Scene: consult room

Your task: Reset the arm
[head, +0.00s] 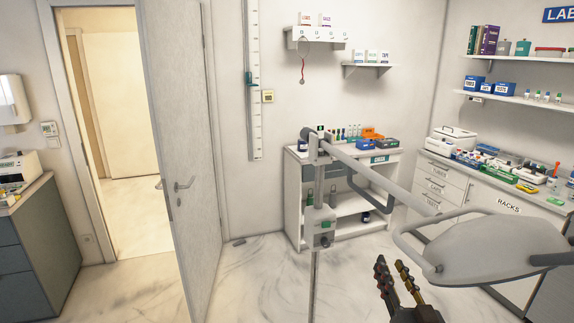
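My gripper (391,262) shows at the bottom of the head view, right of centre. Its two dark, ridged fingers point up and away, with a gap between their tips and nothing held between them. The rest of my arm is mostly out of view below the frame.
A grey lamp pole (316,235) stands close ahead. Its long arm reaches right to a broad white lamp head (495,245) beside my gripper. An open door (180,150) stands at left. A stocked shelf unit (293,200) and white counter (440,188) lie beyond. Floor (262,275) left of the pole is mostly clear.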

